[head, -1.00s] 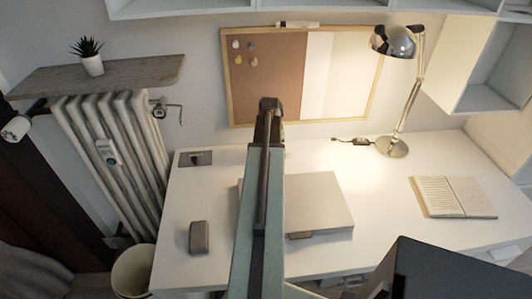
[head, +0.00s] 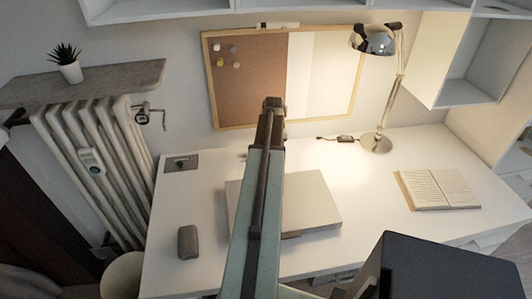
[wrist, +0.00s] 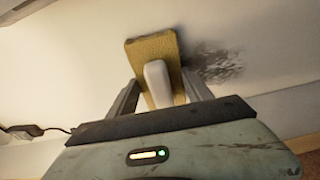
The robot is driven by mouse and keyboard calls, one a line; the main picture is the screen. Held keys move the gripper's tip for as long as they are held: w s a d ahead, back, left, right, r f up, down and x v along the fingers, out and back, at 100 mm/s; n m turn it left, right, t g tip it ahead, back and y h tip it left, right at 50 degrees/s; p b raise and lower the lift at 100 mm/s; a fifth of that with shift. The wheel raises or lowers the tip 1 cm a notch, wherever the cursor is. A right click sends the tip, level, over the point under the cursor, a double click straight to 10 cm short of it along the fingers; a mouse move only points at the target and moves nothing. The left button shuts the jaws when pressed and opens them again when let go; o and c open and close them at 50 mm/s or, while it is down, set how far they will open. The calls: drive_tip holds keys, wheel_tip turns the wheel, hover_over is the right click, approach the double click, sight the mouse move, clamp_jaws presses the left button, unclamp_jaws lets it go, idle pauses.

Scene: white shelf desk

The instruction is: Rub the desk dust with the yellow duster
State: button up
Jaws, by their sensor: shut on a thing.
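In the wrist view, the yellow duster (wrist: 139,50) has a flat yellow pad and a white handle (wrist: 157,78). My gripper (wrist: 161,88) is shut on the handle, with one finger on each side. The pad is close to the white desk surface; I cannot tell whether it touches. A dark smudge of desk dust (wrist: 217,66) lies just right of the pad, partly beside its edge. In the head view, my arm reaches across the white desk (head: 215,275) and hides the gripper, duster and dust.
A closed laptop-like grey slab (head: 315,205) lies under my arm. A small grey case (head: 188,242) is at left, a dark desk plate (head: 181,163) behind it. A lamp (head: 376,143) stands at back right, an open book (head: 437,189) at right. A corkboard (head: 245,85) hangs behind.

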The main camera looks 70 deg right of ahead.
sight(238, 158)
drive_tip(key=shift+s+d, duration=0.5)
drive_tip(key=shift+s, duration=0.3)
drive_tip(key=shift+s+d, duration=0.45)
drive_tip(key=shift+s, duration=0.35)
drive_tip(key=shift+f, duration=0.15)
drive_tip(key=shift+a, duration=0.1)
drive_tip(key=shift+w+a, duration=0.45)
drive_tip(key=shift+w, duration=0.35)
drive_tip(key=shift+w+a, duration=0.4)
drive_tip(key=shift+w, duration=0.4)
drive_tip(key=shift+w+a, duration=1.15)
drive_tip(key=shift+w, duration=0.85)
drive_tip(key=shift+w+a, duration=1.15)
drive_tip(key=shift+w, duration=0.85)
drive_tip(key=shift+w+a, duration=1.15)
drive_tip(key=shift+w, duration=0.85)
drive_tip(key=shift+w+d, duration=0.25)
drive_tip(key=shift+d, duration=0.3)
drive_tip(key=shift+w+d, duration=0.25)
drive_tip(key=shift+d, duration=0.25)
drive_tip(key=shift+s+d, duration=0.55)
drive_tip(key=shift+s, duration=0.5)
drive_tip(key=shift+s+d, duration=0.6)
drive_tip(key=shift+s, duration=0.4)
drive_tip(key=shift+s+d, duration=0.55)
drive_tip(key=shift+s, duration=0.5)
drive_tip(key=shift+s, duration=0.1)
